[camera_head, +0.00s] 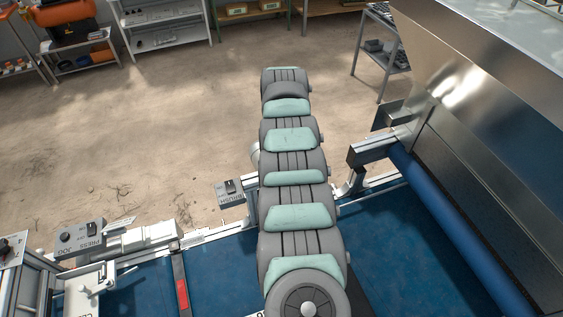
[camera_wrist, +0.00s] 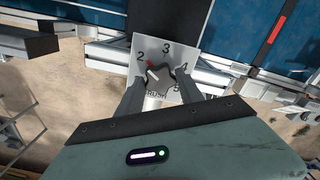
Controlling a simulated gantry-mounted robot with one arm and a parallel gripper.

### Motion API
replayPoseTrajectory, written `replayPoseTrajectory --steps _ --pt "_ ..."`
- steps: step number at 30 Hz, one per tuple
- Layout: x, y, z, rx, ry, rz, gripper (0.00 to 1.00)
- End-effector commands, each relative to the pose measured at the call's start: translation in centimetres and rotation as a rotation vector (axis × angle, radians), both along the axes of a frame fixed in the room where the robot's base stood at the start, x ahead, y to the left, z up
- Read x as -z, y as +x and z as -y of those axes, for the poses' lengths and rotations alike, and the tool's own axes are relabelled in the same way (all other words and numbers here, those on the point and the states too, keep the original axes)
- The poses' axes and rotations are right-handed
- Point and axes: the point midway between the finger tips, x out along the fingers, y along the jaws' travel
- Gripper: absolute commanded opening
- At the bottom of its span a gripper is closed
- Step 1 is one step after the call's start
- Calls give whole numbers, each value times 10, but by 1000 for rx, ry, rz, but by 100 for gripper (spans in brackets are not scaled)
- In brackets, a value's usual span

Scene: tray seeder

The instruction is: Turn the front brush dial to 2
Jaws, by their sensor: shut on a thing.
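In the wrist view, the dial's light grey plate (camera_wrist: 183,52) carries dark numbers; 2, 3 and 4 can be read, and another lower right is partly covered. A dark lobed knob (camera_wrist: 158,72) sits in the middle of the plate. A small red mark at the knob's upper left edge is close beside the 2, and a pale line shows on its face. My gripper (camera_wrist: 161,82) has one finger on each side of the knob and is shut on it. In the head view my arm hides the dial and my gripper.
A grey box marked BRUSH (camera_head: 230,192) with a switch is left of my arm. A PRESS JOG box (camera_head: 80,238) stands further left. A blue roller (camera_head: 440,215) and a steel hopper (camera_head: 490,100) are at right. Blue belt (camera_head: 220,270) runs below.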

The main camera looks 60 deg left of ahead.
Motion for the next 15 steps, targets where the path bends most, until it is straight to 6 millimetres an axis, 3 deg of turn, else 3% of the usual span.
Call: replayPoseTrajectory --steps 15 --pt "0 0 0 -58 2 -1 3"
